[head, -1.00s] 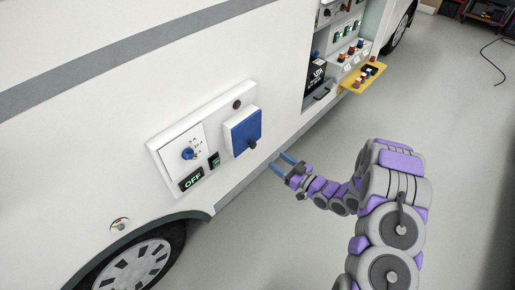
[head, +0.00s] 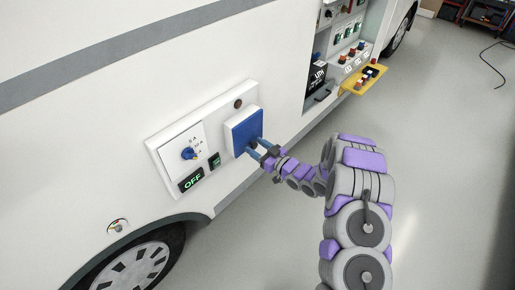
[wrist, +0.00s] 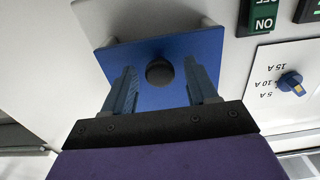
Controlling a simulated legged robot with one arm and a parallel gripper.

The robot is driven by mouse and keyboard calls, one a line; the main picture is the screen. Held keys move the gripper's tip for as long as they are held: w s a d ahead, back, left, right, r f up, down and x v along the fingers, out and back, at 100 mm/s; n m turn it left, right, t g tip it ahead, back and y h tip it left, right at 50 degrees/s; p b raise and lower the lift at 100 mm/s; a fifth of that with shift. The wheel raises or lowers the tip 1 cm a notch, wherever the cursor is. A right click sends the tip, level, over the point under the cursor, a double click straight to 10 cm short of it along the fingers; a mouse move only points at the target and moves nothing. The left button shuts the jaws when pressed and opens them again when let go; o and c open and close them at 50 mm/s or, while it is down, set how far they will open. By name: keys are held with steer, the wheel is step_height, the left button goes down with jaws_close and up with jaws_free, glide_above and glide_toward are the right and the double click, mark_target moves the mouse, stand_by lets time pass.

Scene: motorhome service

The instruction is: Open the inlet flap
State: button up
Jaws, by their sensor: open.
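The inlet flap (head: 240,126) is a blue square plate on the white panel of the motorhome's side. It looks closed. In the wrist view the blue flap (wrist: 222,48) fills the middle, and a dark round knob (wrist: 160,71) stands on it. My gripper (head: 255,149) is at the flap's lower right part in the head view. In the wrist view my gripper (wrist: 160,82) is open, with one blue finger on each side of the knob. Gaps show between the fingers and the knob. The knob is not clearly visible in the head view.
Left of the flap are a dial (head: 189,153), a green-lit OFF display (head: 191,181) and a small switch (head: 214,160). An open bay with a yellow tray (head: 364,76) juts out at the upper right. The floor beside the vehicle is clear.

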jaws_close()
stand_by(0.5)
